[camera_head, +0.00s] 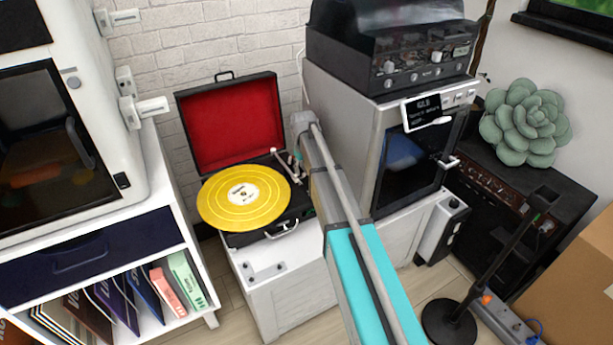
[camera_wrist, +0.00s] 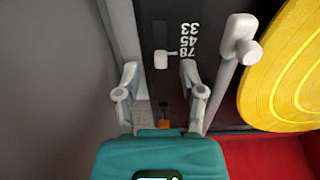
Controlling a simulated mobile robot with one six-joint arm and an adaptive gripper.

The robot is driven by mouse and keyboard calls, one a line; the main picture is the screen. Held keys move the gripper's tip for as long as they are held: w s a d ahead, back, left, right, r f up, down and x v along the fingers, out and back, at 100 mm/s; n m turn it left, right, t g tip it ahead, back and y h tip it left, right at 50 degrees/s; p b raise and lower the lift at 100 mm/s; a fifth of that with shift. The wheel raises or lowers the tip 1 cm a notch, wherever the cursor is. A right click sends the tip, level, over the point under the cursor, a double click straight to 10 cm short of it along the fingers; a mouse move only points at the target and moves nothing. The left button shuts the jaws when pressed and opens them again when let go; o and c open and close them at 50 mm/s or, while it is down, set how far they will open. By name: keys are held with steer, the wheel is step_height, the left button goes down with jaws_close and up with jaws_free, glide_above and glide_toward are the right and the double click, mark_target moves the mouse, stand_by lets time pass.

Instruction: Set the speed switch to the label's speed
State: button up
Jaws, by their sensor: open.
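The record player (camera_head: 262,235) stands open on a white cabinet, with a yellow record (camera_head: 220,205) on it; the record also shows in the wrist view (camera_wrist: 285,75). The print on the record's label (camera_head: 243,193) is too small to read. In the wrist view, the speed switch (camera_wrist: 160,60) is a small white lever beside the printed numbers 33, 45 and 78 (camera_wrist: 189,41). It appears to be level with 78. My gripper (camera_wrist: 159,72) is open, its fingertips on either side just below the switch in the picture. I cannot tell whether they touch anything.
The white tonearm (camera_wrist: 240,40) is close to my right finger in the wrist view. The red-lined lid (camera_head: 232,120) stands raised behind the record. A grey machine (camera_head: 350,130) stands close right of the player. A black stand (camera_head: 490,265) is farther right.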

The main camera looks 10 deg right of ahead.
steer(key=shift+f+b, duration=0.3)
steer(key=shift+f, duration=0.25)
jaws_close()
